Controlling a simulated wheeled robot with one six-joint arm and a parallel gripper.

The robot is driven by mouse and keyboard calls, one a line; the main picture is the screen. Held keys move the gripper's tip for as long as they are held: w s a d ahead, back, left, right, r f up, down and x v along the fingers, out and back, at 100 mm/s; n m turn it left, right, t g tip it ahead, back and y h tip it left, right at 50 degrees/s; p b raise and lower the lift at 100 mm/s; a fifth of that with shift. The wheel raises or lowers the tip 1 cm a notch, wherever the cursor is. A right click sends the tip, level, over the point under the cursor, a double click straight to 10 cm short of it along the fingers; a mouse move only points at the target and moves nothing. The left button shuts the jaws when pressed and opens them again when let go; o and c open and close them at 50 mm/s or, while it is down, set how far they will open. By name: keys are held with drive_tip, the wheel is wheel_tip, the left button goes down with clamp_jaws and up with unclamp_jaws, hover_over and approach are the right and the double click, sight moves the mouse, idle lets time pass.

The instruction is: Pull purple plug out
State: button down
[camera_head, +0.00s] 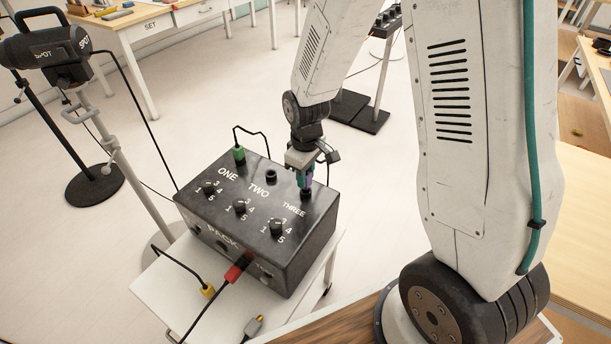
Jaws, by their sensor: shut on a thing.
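The black box (244,246), marked PACK on its front, has top sockets labelled ONE, TWO and THREE. The purple plug (306,177) is upright at socket THREE (305,194), at the box's right. My gripper (304,172) points down from above and is shut on the purple plug, with a teal part showing beside it. I cannot tell how deep the plug sits in the socket. A green plug (239,154) with a black cable stands in socket ONE. Socket TWO (271,176) is empty.
The box stands on a small white table (180,291). A red plug (233,273) is in the box's front. A yellow plug (207,291) and a grey plug (253,325) lie on the table. A spotlight (46,47) on a stand is at the left.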

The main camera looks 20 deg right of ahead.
drive_tip(key=shift+r, duration=0.15)
idle(0.3)
drive_tip(key=shift+r, duration=1.15)
drive_tip(key=shift+r, duration=0.15)
drive_tip(key=shift+r, duration=1.85)
